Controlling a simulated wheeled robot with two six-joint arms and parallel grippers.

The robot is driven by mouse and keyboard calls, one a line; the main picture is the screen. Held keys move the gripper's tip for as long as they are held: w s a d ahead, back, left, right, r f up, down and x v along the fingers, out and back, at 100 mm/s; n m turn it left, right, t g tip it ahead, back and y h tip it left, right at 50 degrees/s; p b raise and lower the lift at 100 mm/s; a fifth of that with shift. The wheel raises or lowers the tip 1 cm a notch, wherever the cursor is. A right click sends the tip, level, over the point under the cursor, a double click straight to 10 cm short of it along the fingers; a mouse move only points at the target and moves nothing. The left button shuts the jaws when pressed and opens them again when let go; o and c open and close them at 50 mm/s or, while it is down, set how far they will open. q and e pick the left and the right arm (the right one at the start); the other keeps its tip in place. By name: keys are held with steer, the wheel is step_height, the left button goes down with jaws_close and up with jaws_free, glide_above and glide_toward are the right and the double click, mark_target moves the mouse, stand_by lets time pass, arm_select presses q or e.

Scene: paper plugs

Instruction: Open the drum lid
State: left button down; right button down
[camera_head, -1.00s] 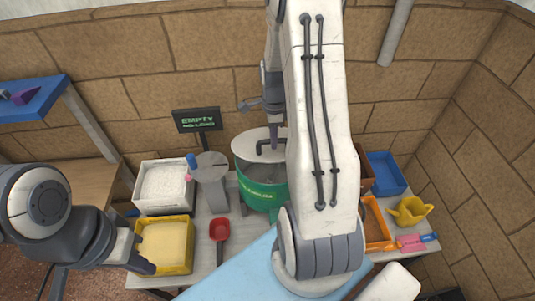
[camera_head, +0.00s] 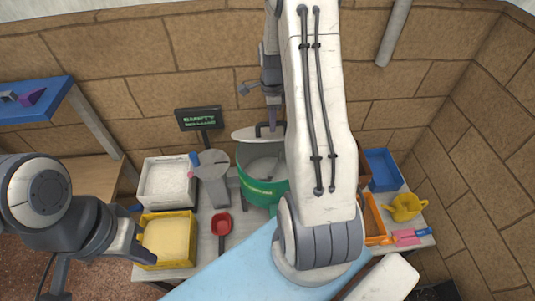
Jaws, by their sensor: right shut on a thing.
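The green drum (camera_head: 258,188) stands on the table at the centre, partly hidden behind my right arm. Its grey lid (camera_head: 244,134) is raised and tilted at the back of the drum, so part of the grey inside shows. My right gripper (camera_head: 273,122) is above the drum, shut on the lid's dark handle (camera_head: 259,129); my arm hides part of this grip. My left gripper (camera_head: 148,257) is low at the left, beside the yellow tray (camera_head: 168,264). Whether its fingers are open cannot be made out.
A white tray (camera_head: 141,187) of white material, a grey stand (camera_head: 213,188) and a red scoop (camera_head: 221,224) are left of the drum. A dark sign (camera_head: 198,119) stands behind. A blue bin (camera_head: 384,170), orange frame and yellow jug (camera_head: 407,206) are at right.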

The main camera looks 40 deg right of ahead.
steer(key=w+d+r+p, duration=0.2)
steer(key=w+r+p, duration=0.1)
steer(key=w, duration=0.1)
steer(key=shift+w+d+r, duration=0.25)
steer(key=shift+d, duration=0.15)
steer(key=c, duration=0.7)
jaws_free()
step_height(320, 180, up, 6)
steer(key=shift+p, duration=0.7)
